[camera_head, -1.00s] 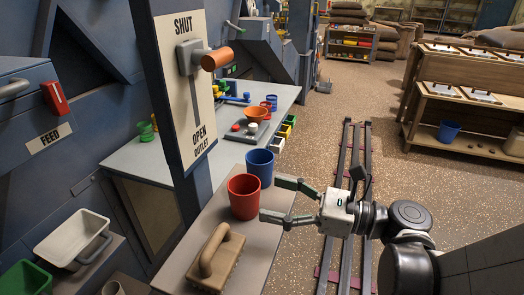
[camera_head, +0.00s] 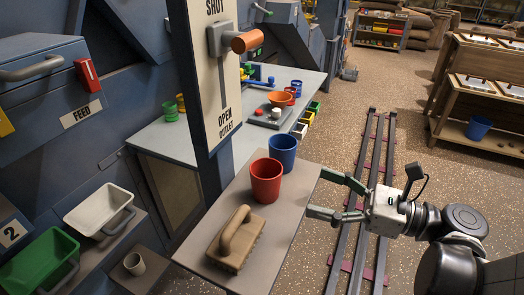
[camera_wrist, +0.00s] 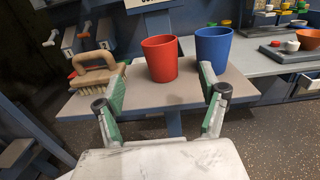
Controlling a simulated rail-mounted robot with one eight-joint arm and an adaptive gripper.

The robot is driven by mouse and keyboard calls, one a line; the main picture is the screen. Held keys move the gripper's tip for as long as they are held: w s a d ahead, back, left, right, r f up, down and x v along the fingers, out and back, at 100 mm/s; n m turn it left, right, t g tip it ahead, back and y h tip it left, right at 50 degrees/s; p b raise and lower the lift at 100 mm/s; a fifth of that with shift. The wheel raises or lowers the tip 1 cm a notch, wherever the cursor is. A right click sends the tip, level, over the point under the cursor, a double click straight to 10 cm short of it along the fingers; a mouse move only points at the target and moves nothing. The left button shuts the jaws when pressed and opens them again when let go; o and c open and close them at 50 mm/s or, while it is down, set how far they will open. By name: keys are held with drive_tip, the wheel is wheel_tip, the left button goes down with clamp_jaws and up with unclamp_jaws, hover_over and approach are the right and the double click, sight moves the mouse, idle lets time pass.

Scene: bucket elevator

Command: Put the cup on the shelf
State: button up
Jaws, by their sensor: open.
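A red cup (camera_head: 266,180) and a blue cup (camera_head: 282,152) stand upright, close together on a small grey-brown table (camera_head: 300,193). My gripper (camera_head: 317,192) is open and empty just right of the table edge, its two fingers pointing toward the cups and clear of them. In the wrist view the red cup (camera_wrist: 160,58) shows between the open fingers and the blue cup (camera_wrist: 213,48) behind the right finger. A wooden shelf unit (camera_head: 470,60) stands at the back right, with another blue cup (camera_head: 478,128) on its lower board. A small beige cup (camera_head: 134,263) sits at lower left.
A brush with a wooden handle (camera_head: 236,240) lies at the table's near end. A post with an orange-handled lever (camera_head: 246,41) rises just left of the cups. Behind is a long grey bench (camera_head: 185,140) with bowls and small cups. Floor rails (camera_head: 372,170) run beside my gripper.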

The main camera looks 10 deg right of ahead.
sight(279, 178)
drive_tip(key=p+x, duration=0.1)
drive_tip(key=x, duration=0.4)
drive_tip(key=shift+s+f, duration=0.1)
drive_tip(key=shift+f, duration=0.1)
drive_tip(key=shift+b+x, duration=0.4)
drive_tip(key=shift+x, duration=3.25)
drive_tip(key=shift+d+r, duration=0.15)
drive_tip(key=c, duration=1.3)
drive_tip(key=shift+r, duration=0.1)
drive_tip(key=shift+c, duration=0.2)
